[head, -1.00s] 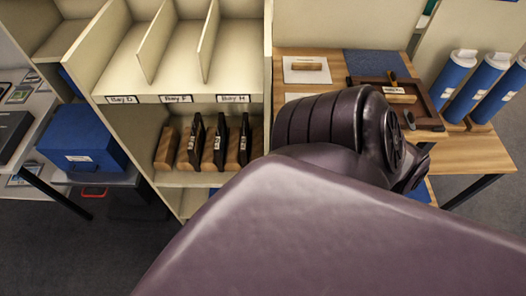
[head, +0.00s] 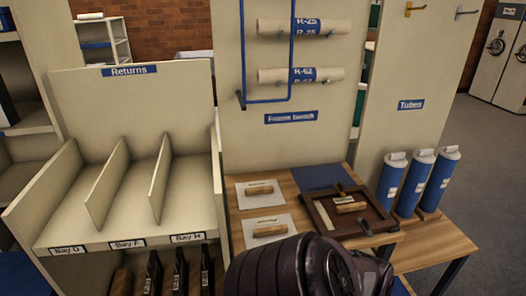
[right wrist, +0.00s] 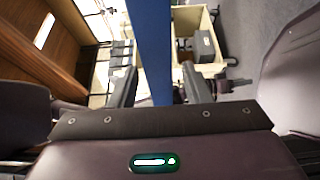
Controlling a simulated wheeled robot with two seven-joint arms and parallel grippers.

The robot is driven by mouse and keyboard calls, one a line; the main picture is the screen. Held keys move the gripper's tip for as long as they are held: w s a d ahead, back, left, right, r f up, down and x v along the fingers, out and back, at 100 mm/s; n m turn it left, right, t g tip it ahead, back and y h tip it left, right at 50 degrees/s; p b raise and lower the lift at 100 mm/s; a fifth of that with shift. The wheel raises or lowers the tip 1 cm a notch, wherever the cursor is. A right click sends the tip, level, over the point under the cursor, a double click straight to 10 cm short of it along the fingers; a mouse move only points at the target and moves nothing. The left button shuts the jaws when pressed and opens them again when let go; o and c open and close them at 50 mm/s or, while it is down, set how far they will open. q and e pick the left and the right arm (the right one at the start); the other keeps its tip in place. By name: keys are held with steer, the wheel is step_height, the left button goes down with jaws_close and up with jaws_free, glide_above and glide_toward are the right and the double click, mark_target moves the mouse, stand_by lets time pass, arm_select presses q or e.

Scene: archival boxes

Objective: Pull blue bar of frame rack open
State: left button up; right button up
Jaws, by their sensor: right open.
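In the head view, a thin blue bar (head: 243,52) forms a U-shaped outline on the cream panel, around the ends of two labelled rolls. In the right wrist view, a wide blue bar (right wrist: 152,35) runs upright between the fingers of my right gripper (right wrist: 155,75). The fingers are open, one on each side of it; contact is not clear. I cannot tell whether both views show the same bar. In the head view my right arm covers the bottom middle, and its gripper is hidden. My left gripper is not in view.
A wooden bench (head: 295,207) holds two white cards with wooden blocks and a dark wooden tray (head: 322,222). Blue tubes (head: 415,185) stand to its right. The Returns shelf (head: 130,100) with dividers is at left. Grey floor is open at right.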

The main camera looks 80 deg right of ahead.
steer(key=b+v, duration=0.1)
steer(key=v, duration=0.6)
steer(key=shift+d+b, duration=0.15)
steer(key=shift+b, duration=0.25)
steer(key=shift+s, duration=0.2)
